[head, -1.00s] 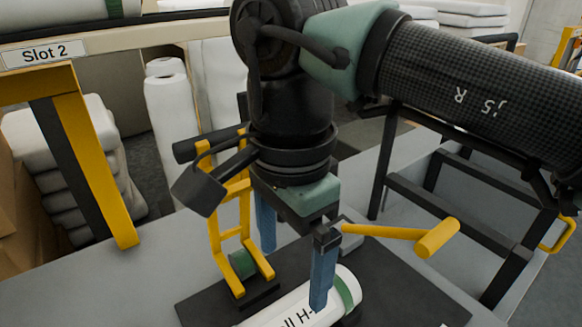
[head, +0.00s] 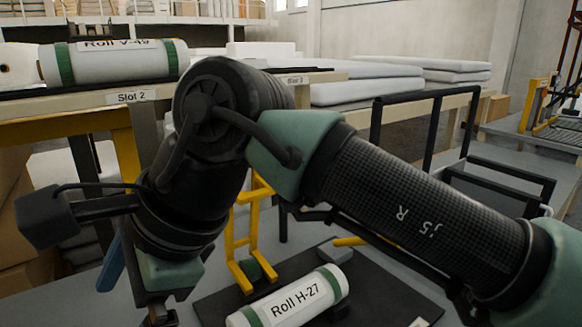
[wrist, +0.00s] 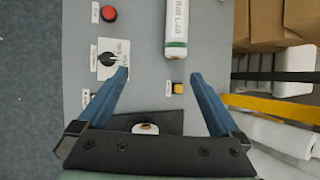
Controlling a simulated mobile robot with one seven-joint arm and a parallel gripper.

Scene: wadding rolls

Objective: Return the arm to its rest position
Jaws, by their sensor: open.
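My gripper (wrist: 160,78) is open and empty in the wrist view, its two blue fingers spread above a grey surface. In the head view my arm crosses the middle, bent, with the gripper at lower left; one blue finger (head: 111,266) shows there, and the rest is mostly hidden or cut off. The white roll H-27 (head: 294,300) with green end bands lies on a dark mat (head: 213,308) to the right of the gripper, apart from it.
Roll V-49 (head: 122,62) lies on the shelf above the Slot 2 label (head: 132,97). The wrist view shows another green-banded roll (wrist: 176,28), a red button (wrist: 109,13), a black knob (wrist: 108,61) and a yellow button (wrist: 178,88). A yellow stand (head: 240,240) is behind the mat.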

